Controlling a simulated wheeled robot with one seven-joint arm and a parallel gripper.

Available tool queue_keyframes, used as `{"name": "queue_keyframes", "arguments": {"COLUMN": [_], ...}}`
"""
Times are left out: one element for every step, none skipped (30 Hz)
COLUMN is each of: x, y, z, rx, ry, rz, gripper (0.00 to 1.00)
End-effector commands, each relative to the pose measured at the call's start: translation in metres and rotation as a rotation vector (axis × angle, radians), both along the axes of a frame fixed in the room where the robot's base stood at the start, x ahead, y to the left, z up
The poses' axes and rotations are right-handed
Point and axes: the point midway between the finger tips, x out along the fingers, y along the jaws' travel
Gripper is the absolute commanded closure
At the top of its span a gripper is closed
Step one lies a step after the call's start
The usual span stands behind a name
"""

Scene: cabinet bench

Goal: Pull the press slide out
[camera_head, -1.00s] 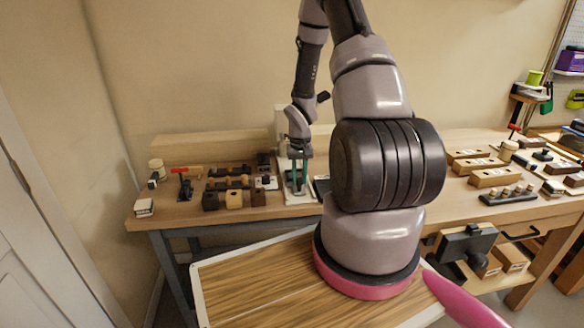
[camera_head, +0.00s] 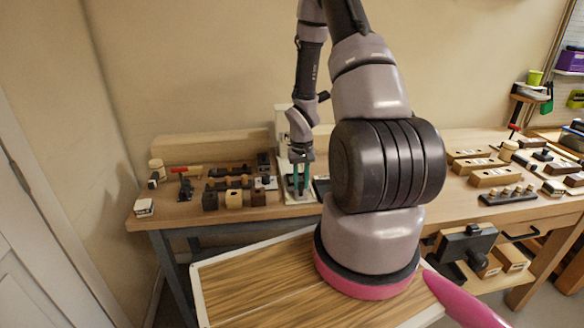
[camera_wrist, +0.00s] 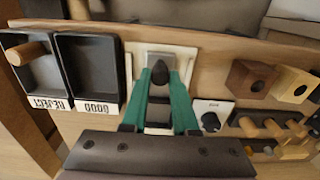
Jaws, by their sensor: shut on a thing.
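The press stands on the bench, with its white column (camera_head: 281,122) behind my gripper (camera_head: 300,182) in the head view. In the wrist view its pale base plate (camera_wrist: 184,52) lies under the fingers. A black knob, the slide's handle (camera_wrist: 160,72), sits between the two green fingertips of my gripper (camera_wrist: 161,78). My gripper is shut on this handle. The fingers hide its sides, and the head view does not show it clearly. A dark block, perhaps part of the slide, shows between the fingers nearer my palm.
Two black trays marked REJECT (camera_wrist: 35,70) and GOOD (camera_wrist: 87,72) lie beside the press. On the other side are a small plate with a black knob (camera_wrist: 210,121) and wooden blocks with holes (camera_wrist: 250,80).

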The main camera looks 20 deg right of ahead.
Motion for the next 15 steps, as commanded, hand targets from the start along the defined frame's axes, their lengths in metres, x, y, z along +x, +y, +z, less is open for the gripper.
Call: {"name": "queue_keyframes", "arguments": {"x": [-0.0011,-0.0011,-0.0011,-0.0012,-0.0013,-0.0014,-0.0014,-0.0013,-0.0013,-0.0012,-0.0012,-0.0011,-0.0011,-0.0011,-0.0010], "y": [0.0001,0.0001,0.0001,0.0001,0.0002,0.0002,0.0002,0.0002,0.0002,0.0001,0.0001,0.0002,0.0002,0.0002,0.0002], "z": [0.0004,0.0004,0.0004,0.0003,0.0003,0.0003,0.0002,0.0002,0.0001,0.0001,0.0001,0.0000,0.0000,0.0000,0.0001], "rx": [0.000,0.000,0.000,0.000,0.000,0.000,0.000,0.000,0.000,0.001,0.001,0.001,0.001,0.001,0.001], "ry": [0.002,0.002,0.002,0.002,0.003,0.003,0.003,0.003,0.003,0.003,0.003,0.003,0.003,0.003,0.002], "rz": [-0.001,-0.001,-0.001,-0.001,-0.002,-0.002,-0.002,-0.002,-0.002,-0.002,-0.001,-0.001,-0.001,-0.001,-0.001], "gripper": [1.00,1.00,1.00,1.00,0.69,0.54,0.45,0.45,0.45,0.45,0.45,0.45,0.45,0.45,0.45]}}
